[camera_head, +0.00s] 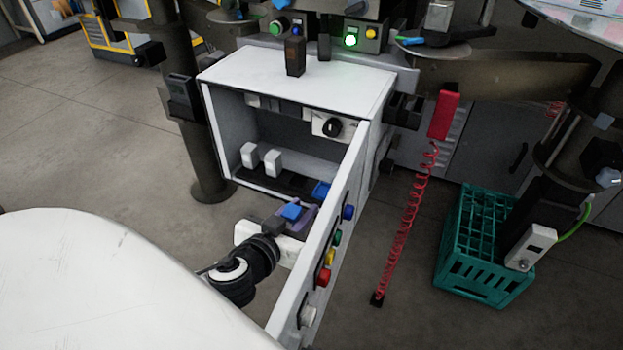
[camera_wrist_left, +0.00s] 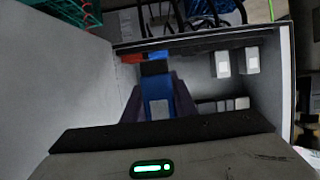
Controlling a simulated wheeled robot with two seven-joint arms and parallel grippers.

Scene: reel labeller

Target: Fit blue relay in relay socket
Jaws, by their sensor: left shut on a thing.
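My left gripper (camera_head: 298,216) reaches into the open white cabinet (camera_head: 300,88) from the front. Its purple fingers are shut on a blue relay (camera_head: 291,211), which also shows between them in the left wrist view (camera_wrist_left: 158,108). The relay is held in front of a dark socket row (camera_head: 285,181) low inside the cabinet. Two white relays (camera_head: 261,160) stand upright on the left of this row. The empty relay socket cannot be made out clearly. My right gripper is not in view.
The cabinet door (camera_head: 342,215), with coloured buttons, stands open close to the right of my left gripper. Another blue part (camera_head: 321,190) sits inside near the door. A red coiled cord (camera_head: 405,225) and a green crate (camera_head: 483,245) are farther right.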

